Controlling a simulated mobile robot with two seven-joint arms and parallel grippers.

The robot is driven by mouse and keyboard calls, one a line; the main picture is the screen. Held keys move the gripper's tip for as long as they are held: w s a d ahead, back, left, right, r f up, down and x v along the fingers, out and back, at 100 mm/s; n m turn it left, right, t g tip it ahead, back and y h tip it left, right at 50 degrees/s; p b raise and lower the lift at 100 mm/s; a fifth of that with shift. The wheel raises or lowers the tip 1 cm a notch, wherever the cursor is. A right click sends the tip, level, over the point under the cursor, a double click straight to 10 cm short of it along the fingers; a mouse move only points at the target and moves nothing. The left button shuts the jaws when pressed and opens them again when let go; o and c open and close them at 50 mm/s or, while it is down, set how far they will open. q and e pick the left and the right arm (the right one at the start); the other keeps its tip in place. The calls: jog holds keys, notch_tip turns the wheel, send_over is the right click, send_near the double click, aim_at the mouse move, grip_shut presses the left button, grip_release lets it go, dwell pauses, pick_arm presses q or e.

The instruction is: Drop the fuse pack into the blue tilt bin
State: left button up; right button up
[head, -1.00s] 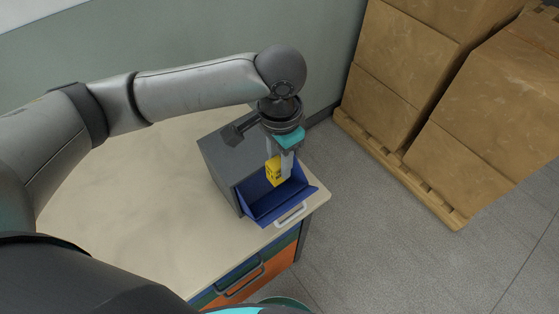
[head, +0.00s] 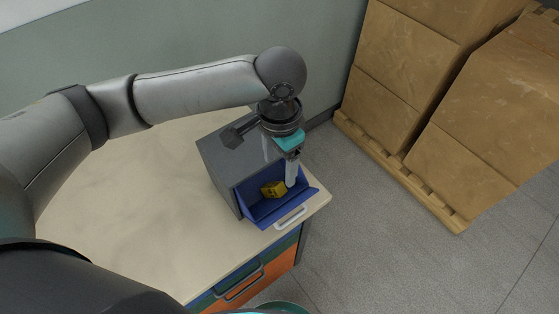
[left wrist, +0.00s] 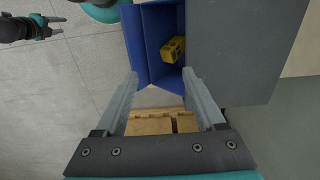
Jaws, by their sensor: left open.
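The yellow fuse pack (head: 273,189) lies inside the blue tilt bin (head: 268,212), which is tilted open at the front of a grey housing. In the left wrist view the fuse pack (left wrist: 173,50) rests tilted in the blue bin (left wrist: 152,22), apart from the fingers. My left gripper (head: 291,183) is over the right part of the bin. Its fingers (left wrist: 157,80) are spread wide with nothing between them. My right gripper (left wrist: 47,27) shows in the left wrist view at the upper left, over the floor, with its fingers apart.
The grey housing (head: 222,155) stands on a beige worktop (head: 130,205) above a cabinet with coloured drawers (head: 262,282). Stacked cartons (head: 440,85) on a wooden pallet (head: 395,170) stand at the right. The worktop left of the housing is clear.

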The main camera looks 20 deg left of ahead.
pick_arm(q)
notch_tip(320, 180, up, 15)
jog(key=p, duration=0.2)
jog(key=shift+r, duration=0.15)
dwell(0.6)
